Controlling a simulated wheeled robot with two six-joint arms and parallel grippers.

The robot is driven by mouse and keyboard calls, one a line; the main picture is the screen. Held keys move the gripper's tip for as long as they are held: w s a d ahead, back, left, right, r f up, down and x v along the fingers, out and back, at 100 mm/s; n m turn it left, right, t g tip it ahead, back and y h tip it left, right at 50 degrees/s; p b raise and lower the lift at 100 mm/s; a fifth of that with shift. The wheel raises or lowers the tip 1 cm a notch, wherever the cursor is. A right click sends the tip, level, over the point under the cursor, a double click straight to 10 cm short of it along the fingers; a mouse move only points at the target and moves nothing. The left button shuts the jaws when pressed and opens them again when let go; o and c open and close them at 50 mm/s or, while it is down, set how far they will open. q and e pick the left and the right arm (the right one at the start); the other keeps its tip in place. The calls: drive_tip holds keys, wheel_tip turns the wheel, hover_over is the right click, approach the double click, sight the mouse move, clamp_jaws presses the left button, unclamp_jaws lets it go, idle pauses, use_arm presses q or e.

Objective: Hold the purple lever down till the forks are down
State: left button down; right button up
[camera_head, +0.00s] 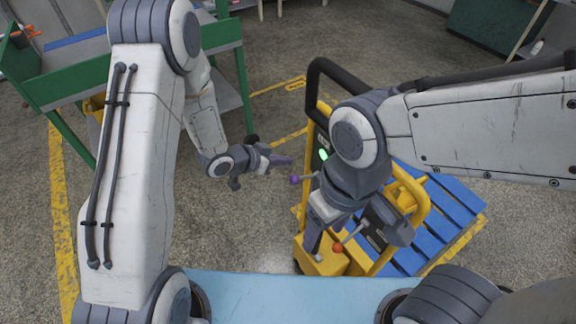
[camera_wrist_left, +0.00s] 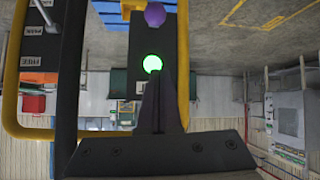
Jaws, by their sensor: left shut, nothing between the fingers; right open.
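The purple lever knob (camera_head: 294,180) sticks out to the left of a yellow truck (camera_head: 327,262). It also shows at the top of the left wrist view (camera_wrist_left: 155,14). My left gripper (camera_head: 288,160) is shut and empty, with its tips just above the knob in the head view and seemingly apart from it. In the left wrist view its closed fingers (camera_wrist_left: 161,82) point toward the lit green lamp and the knob. My right gripper (camera_head: 317,250) is open and points down near an orange knob (camera_head: 338,248). The forks cannot be made out; my right arm hides part of the truck.
A green lamp (camera_head: 323,154) glows on the truck beside the purple knob. A black handle bar (camera_head: 316,75) rises behind it. A blue slatted pallet (camera_head: 452,195) lies at the right. A green cart (camera_head: 60,75) stands at the left. Open floor lies between cart and truck.

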use_arm(q)
hover_over(306, 177)
drive_tip(key=a, duration=0.2)
wheel_tip(306, 177, down, 5)
drive_tip(key=shift+s+a+f, duration=0.3)
drive_tip(key=shift+a+f, duration=0.05)
drive_tip(key=shift+f, duration=0.2)
drive_tip(key=shift+s+a+f, duration=0.3)
drive_tip(key=shift+f, duration=0.2)
drive_tip(key=shift+s+a+f, duration=0.2)
drive_tip(key=shift+s+f, duration=0.05)
drive_tip(key=shift+s, duration=0.05)
